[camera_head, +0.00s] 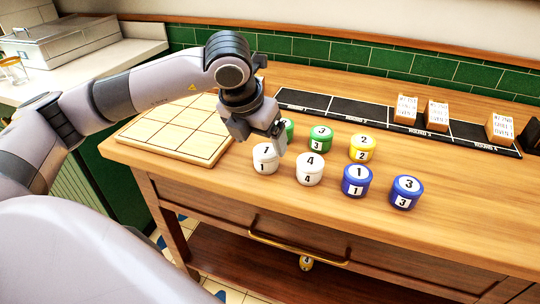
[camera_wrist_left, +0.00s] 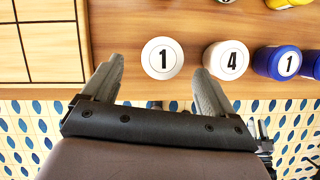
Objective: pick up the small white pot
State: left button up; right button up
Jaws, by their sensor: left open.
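Two white pots stand upright on the wooden counter: one marked 1 (camera_head: 264,163) and one marked 4 (camera_head: 309,174). They look nearly alike in size. In the left wrist view the pot marked 1 (camera_wrist_left: 162,58) lies ahead of the gap between my fingers, and the pot marked 4 (camera_wrist_left: 227,60) is to its right. My left gripper (camera_head: 277,138) is open and empty, above and close to the pot marked 1; its fingers show in the left wrist view (camera_wrist_left: 158,72). I cannot tell the exact height gap.
Close by stand green pots (camera_head: 320,138), a yellow pot (camera_head: 362,150) and blue pots (camera_head: 356,183). A wooden grid board (camera_head: 150,148) lies left.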

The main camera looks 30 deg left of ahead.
aim_at(265, 150)
pick_arm(q)
jog(key=x, duration=0.5)
jog(key=shift+w+d+f+p, duration=0.1)
jog(key=shift+d+f+p, duration=0.05)
jog(key=shift+f+p, duration=0.2)
jog(key=c, duration=1.2)
